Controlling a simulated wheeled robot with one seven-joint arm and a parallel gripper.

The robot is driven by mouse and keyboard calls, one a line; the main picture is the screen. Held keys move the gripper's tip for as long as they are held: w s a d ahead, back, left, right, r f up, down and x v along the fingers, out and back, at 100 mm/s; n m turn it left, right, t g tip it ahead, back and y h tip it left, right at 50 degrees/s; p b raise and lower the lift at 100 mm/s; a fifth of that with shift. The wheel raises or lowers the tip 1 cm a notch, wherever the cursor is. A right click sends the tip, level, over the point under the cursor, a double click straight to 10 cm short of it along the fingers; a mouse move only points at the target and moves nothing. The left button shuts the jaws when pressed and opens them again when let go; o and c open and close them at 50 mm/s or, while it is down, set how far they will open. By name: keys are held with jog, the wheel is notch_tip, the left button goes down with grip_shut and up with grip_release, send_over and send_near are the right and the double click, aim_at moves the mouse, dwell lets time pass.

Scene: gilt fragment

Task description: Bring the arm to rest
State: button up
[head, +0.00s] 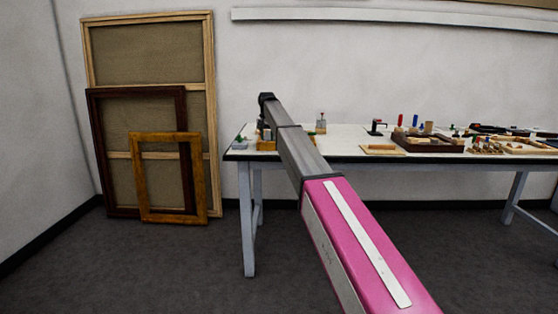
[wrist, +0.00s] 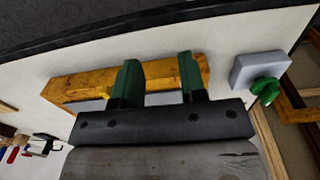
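My arm (head: 313,170) reaches out over the left end of the white worktable (head: 350,145). In the wrist view my gripper (wrist: 158,72) has its two green fingers well apart, with nothing held between them. A wooden tray or frame piece (wrist: 78,88) lies behind the fingers and extends past both of them; it also shows in the head view (head: 265,146). I cannot tell whether the fingers touch it. In the head view the gripper is mostly hidden by the arm.
A grey block with a green knob (wrist: 258,72) sits beside the wooden piece. Small tools and a dark wooden tray (head: 428,146) stand further right on the table. Picture frames (head: 168,214) lean on the wall at left. The floor before the table is clear.

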jog(key=s+d+f, duration=0.7)
jog(key=s+f, duration=0.3)
jog(key=f, duration=0.2)
jog(key=s+d+f, duration=0.7)
jog(key=s+f, duration=0.3)
jog(key=f, duration=0.2)
jog(key=s+d+f, duration=0.3)
jog(key=s+f, duration=0.2)
jog(key=s, duration=0.4)
jog(key=s+d+f, duration=0.4)
jog(key=s+f, duration=0.1)
jog(key=s, duration=0.5)
jog(key=s+d+f, duration=0.3)
jog(key=s+f, duration=0.2)
jog(key=s, duration=0.5)
jog(key=shift+s+d+n, duration=0.2)
jog(key=shift+d+n, duration=0.1)
jog(key=shift+d, duration=0.05)
